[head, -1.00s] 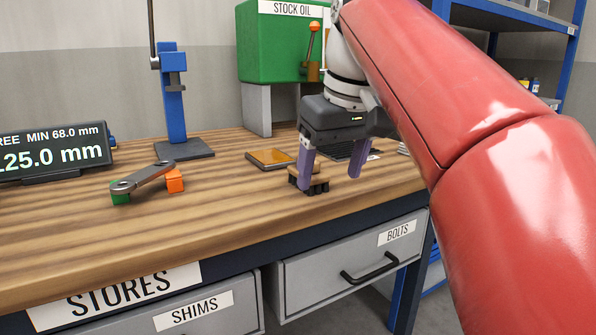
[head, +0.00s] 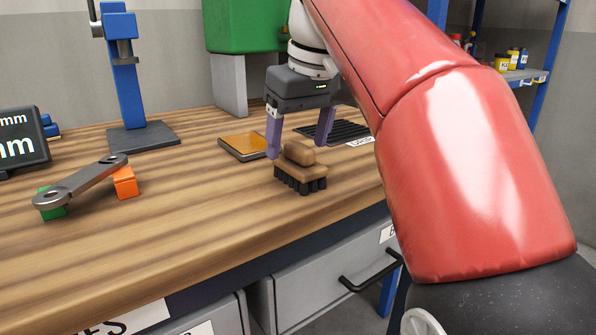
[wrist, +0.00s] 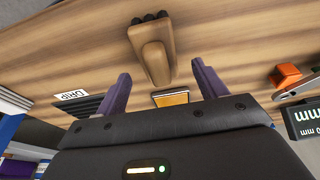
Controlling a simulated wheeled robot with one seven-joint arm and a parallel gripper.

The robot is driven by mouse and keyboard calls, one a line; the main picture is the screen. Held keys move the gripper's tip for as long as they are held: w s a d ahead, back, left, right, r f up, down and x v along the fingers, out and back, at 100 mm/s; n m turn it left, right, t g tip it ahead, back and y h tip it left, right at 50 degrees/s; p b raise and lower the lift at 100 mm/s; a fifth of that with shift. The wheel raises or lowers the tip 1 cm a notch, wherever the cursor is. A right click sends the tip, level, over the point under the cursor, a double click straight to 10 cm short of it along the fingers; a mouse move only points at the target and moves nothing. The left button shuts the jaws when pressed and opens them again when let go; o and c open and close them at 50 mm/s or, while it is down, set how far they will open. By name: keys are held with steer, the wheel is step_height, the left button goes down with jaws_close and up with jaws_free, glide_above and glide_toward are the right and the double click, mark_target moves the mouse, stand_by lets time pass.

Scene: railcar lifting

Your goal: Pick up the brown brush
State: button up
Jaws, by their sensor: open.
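The brown brush (head: 300,170) stands on the wooden bench, dark bristles down and wooden handle up. In the wrist view the brush (wrist: 150,50) lies ahead of the fingertips, roughly between their lines. My gripper (head: 299,146) points down with its two purple fingers apart. In the head view the fingers are just behind the brush, and the brush partly overlaps the gap between them. The gripper (wrist: 160,80) is empty in the wrist view. Whether a finger touches the brush I cannot tell.
A yellow-topped pad (head: 243,146) lies left of the gripper and a dark ribbed drip mat (head: 340,131) behind it to the right. A wrench-like bar (head: 82,187) rests on green and orange blocks at left. A blue stand (head: 126,90) rises behind. The bench front is clear.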

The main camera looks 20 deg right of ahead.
mark_target(300, 145)
steer(key=x, duration=0.3)
steer(key=shift+f+b, duration=0.4)
steer(key=shift+d, duration=0.1)
steer(key=c, duration=1.1)
